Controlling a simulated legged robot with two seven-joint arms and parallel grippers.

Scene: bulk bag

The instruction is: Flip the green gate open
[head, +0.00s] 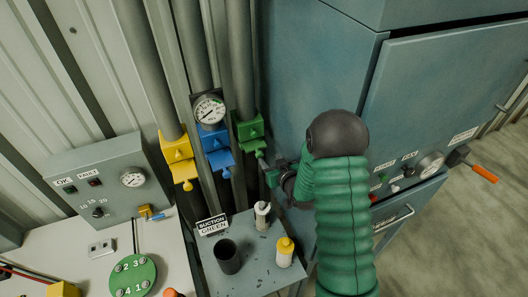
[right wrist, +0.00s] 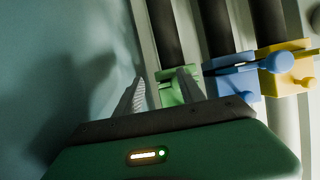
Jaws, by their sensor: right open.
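The green gate (head: 249,130) is a green block on the rightmost grey pipe, with a small knob (head: 259,153) at its lower right. My right gripper (head: 264,164) is just below and to the right of that knob, with its fingertips small and partly hidden in the head view. In the right wrist view, the two fingers (right wrist: 160,82) are spread and empty. The green gate (right wrist: 172,97) shows just beyond and between them, partly covered by one finger. I cannot tell whether a finger touches the knob. My left gripper is not in view.
A blue gate (head: 219,158) and a yellow gate (head: 178,156) sit on the pipes to the left. A gauge (head: 209,110) is above the blue one. A blue-grey cabinet (head: 313,60) stands close on the right. A small table (head: 238,276) below holds a dark cup and bottles.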

